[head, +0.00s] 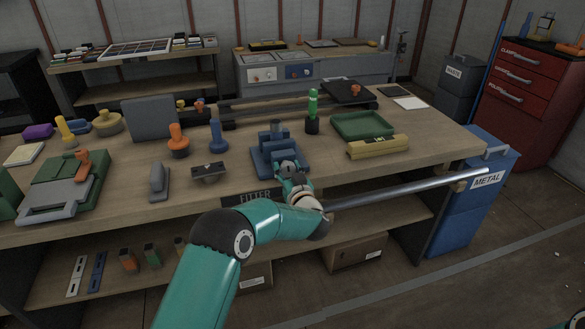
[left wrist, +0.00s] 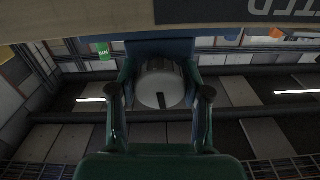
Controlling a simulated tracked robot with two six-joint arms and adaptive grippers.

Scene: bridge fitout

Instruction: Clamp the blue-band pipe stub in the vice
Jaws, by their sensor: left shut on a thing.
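The blue vice (head: 268,160) stands at the front edge of the workbench. My left gripper (head: 289,176) is at the vice's front, low between the vice and my wrist. In the left wrist view my left gripper (left wrist: 160,93) has its two fingers on either side of a pale round piece (left wrist: 158,72) with a dark slot, and is shut on it. The blue vice body shows just behind this piece (left wrist: 160,46). I cannot make out a blue-band pipe stub for certain; the vice jaws are small and partly hidden.
A green bottle (head: 313,106), a green tray (head: 362,124) and a yellow block (head: 377,147) stand right of the vice. A blue knobbed piece (head: 218,137) and an orange one (head: 178,140) stand left.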

